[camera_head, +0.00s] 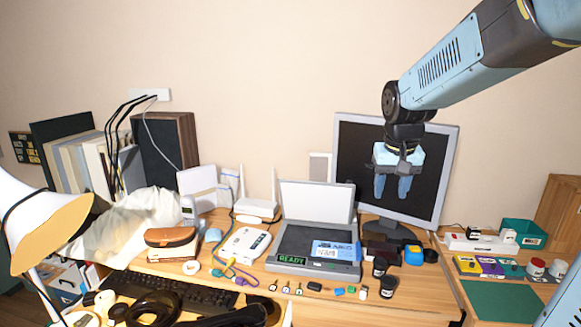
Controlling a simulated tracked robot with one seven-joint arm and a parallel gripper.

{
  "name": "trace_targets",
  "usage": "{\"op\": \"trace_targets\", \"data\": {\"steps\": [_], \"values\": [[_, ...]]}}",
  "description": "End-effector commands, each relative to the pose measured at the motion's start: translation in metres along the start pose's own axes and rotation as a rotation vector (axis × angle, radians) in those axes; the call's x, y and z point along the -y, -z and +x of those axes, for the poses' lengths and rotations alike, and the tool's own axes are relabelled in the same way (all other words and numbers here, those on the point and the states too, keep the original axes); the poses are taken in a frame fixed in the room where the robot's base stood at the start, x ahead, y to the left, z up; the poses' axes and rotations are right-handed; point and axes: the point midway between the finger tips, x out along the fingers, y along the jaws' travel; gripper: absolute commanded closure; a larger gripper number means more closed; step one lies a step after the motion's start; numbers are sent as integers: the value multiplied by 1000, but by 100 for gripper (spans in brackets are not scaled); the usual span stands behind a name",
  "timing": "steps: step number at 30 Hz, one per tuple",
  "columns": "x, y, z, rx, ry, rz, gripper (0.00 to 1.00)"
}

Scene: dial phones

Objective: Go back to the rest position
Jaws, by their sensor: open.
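My gripper (393,187) hangs from my blue arm at the upper right, fingers pointing down, in front of the dark monitor (349,169). It is open, with a gap between the two blue fingers and nothing held. It is above the desk and apart from the things on it. A cordless phone (188,209) stands at the left beside a crumpled pale cloth. A grey device (318,250) with a green "READY" label and a blue card on it lies below and left of my gripper.
A white lamp (40,215) stands at the far left. A dark speaker (166,150) and several binders are at the back left. A white router (256,209), a keyboard (170,291) and small coloured pieces crowd the desk (405,300).

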Motion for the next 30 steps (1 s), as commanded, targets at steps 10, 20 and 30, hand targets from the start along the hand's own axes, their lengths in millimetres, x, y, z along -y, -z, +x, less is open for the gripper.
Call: {"op": "trace_targets", "data": {"steps": [10, 20, 30], "values": [[-9, -74, -44, -102, 16, -32, 52], [-17, -142, -64, -191, 43, -60, 52], [-23, -174, -66, -233, 59, -76, 52]]}}
